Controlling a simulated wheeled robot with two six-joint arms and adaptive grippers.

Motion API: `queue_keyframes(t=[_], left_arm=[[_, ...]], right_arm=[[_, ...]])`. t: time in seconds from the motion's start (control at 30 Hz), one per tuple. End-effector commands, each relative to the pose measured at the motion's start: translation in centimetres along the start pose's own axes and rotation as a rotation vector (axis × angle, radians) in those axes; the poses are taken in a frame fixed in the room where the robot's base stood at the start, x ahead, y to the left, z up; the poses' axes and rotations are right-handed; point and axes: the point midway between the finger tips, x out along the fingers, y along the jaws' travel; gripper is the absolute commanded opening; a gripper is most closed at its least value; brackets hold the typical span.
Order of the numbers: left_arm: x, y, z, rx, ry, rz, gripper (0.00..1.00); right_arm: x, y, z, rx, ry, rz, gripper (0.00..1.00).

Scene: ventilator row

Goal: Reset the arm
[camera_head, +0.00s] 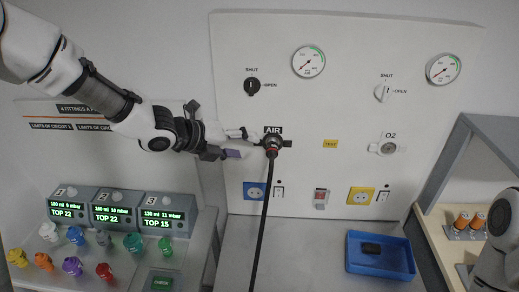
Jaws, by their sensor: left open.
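My left arm reaches in from the upper left. Its left gripper (238,143) is open, with its fingers spread just left of the black plug (271,145) at the AIR outlet on the white wall panel (330,215). Nothing shows between the fingers; whether a fingertip touches the plug I cannot tell. A black hose (262,222) hangs down from the plug. On the right, a white link of my right arm shows at the picture edge; its gripper is out of view.
Three monitors (138,212) and several coloured fittings (73,266) stand at lower left. The panel carries a black valve knob (252,86), a white knob (382,92) and an O2 outlet (388,148). A grey-framed shelf (445,215) stands right.

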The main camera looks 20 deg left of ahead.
Motion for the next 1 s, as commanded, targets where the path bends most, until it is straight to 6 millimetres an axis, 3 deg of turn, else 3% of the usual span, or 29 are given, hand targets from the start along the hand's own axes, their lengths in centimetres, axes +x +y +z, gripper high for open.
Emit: queue_keyframes(t=[0.1,0.2,0.37,0.47,0.57,0.73,0.87,1.0], left_arm=[[-2.2,-0.1,0.1,-0.003,-0.001,-0.004,0.61],[-3.0,0.0,0.1,-0.001,0.000,-0.001,0.61],[-3.1,0.2,-0.1,-0.012,0.004,0.004,0.61],[-1.7,1.8,-1.7,-0.147,0.031,0.038,0.61],[1.1,5.8,-5.6,-0.490,0.068,0.134,0.61],[4.9,16.2,-16.1,-1.311,-0.023,0.433,0.61],[4.5,23.2,-23.4,-1.795,-0.258,0.640,0.61],[2.2,29.0,-29.7,-2.129,-0.581,0.785,0.61]], right_arm=[[0.0,0.0,0.0,0.000,0.000,0.000,0.40],[0.0,0.0,0.0,0.000,0.000,0.000,0.40],[0.0,0.0,0.0,0.000,0.000,0.000,0.40],[0.0,0.0,0.0,0.000,0.000,0.000,0.40],[0.1,0.0,0.0,0.000,0.000,0.000,0.40],[0.0,0.0,0.0,0.000,0.000,0.000,0.40],[0.0,0.0,0.0,0.000,0.000,0.000,0.40],[0.0,0.0,0.0,0.000,0.000,0.000,0.40]])
